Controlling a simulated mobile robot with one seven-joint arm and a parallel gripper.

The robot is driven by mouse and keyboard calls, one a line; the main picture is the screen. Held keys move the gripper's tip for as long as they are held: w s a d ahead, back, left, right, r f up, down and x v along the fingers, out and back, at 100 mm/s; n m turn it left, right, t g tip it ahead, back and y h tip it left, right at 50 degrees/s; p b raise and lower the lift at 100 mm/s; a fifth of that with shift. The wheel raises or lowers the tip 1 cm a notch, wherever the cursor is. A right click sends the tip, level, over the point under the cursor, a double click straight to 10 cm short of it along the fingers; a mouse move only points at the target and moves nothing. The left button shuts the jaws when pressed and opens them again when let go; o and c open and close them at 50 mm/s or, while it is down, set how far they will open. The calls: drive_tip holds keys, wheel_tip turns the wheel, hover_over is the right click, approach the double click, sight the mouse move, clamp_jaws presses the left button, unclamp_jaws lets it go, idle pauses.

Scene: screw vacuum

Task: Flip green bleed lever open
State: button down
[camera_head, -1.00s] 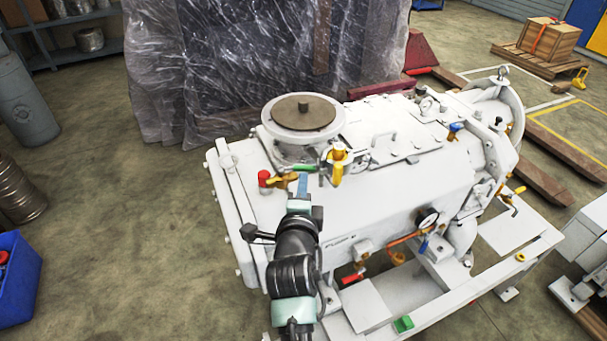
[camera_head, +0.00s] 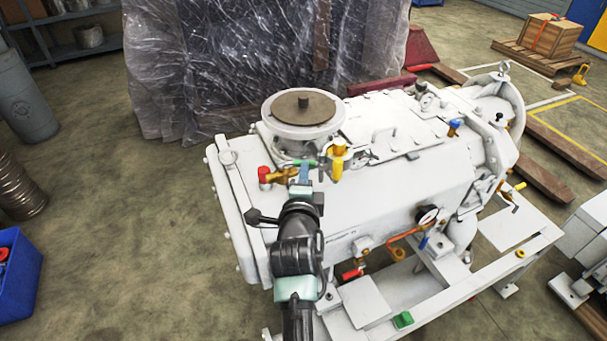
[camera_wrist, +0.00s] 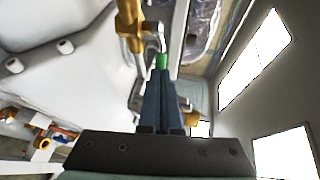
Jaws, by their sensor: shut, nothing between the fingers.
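The green bleed lever (camera_head: 299,162) is a small green bar below the round flange on top of the white vacuum pump (camera_head: 400,205). It lies just left of a yellow valve body (camera_head: 338,160). My gripper (camera_head: 304,168) is at the lever, its blue fingers shut together and partly covering it. In the wrist view, the green lever end (camera_wrist: 162,61) shows at the tips of my shut gripper (camera_wrist: 163,80). The fingertips look very near or touching it, with nothing held between them. I cannot tell contact for certain.
A red-capped brass valve (camera_head: 265,175) is close on the left of my fingers. The round flange (camera_head: 303,108) rises just behind. A pressure gauge (camera_head: 427,214) and orange pipe (camera_head: 408,233) are on the pump's front. A green block (camera_head: 403,320) sits on the frame below.

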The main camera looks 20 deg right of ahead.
drive_tip(key=shift+w+d+f+b, duration=0.15)
drive_tip(key=shift+d+b, duration=0.15)
drive_tip(key=shift+b, duration=0.2)
drive_tip(key=shift+w+d+b, duration=0.75)
drive_tip(key=shift+w+b, duration=0.05)
drive_tip(key=shift+b, duration=0.8)
drive_tip(key=v, duration=1.3)
drive_tip(key=shift+b, duration=0.45)
